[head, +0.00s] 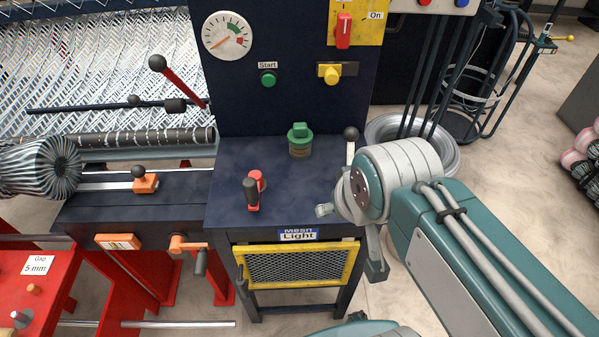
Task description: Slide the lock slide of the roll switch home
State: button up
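No part in view is labelled as the roll switch or its lock slide, so I cannot tell which it is. On the dark console top (225,150) stand a red switch with a dark handle (253,190) and a green knob on a dark base (300,140). An orange block with a black knob (145,183) sits on a rail to the left. My gripper (366,250) hangs at the console's right front corner, partly hidden by my wrist. It appears apart from the red switch and green knob. Whether its fingers are open or shut is unclear.
A black-knobbed lever (351,134) rises close behind my wrist. A yellow mesh guard (298,267) is below the console front. An orange crank (188,245) sticks out at left. The panel carries a gauge (227,36), green Start button (268,80) and yellow switch (330,73).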

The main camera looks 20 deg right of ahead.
aim_at(331, 72)
jog(key=i+l+z, duration=0.15)
jog(key=z, duration=0.3)
jog(key=i+z, duration=0.2)
jog(key=z, duration=0.25)
